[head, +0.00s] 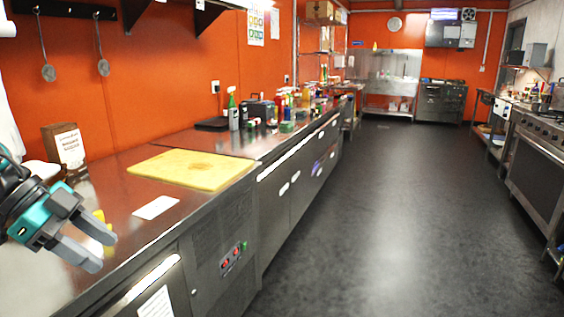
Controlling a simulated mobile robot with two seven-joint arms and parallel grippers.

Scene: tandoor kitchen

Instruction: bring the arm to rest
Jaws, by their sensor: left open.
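My left gripper (92,244) is at the lower left of the head view, over the near end of the steel counter (110,192). Its two grey fingers point right and are apart, with nothing seen held between them. A small yellow thing (104,219) shows behind the fingers; I cannot tell whether they touch it. My right gripper is not in view.
A yellow cutting board (192,170) and a white card (156,207) lie on the counter. A brown-and-white box (65,148) stands near the wall. Bottles (233,112) stand farther along. Ladles (103,67) hang above. The dark floor (390,210) is clear; an oven (536,165) stands right.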

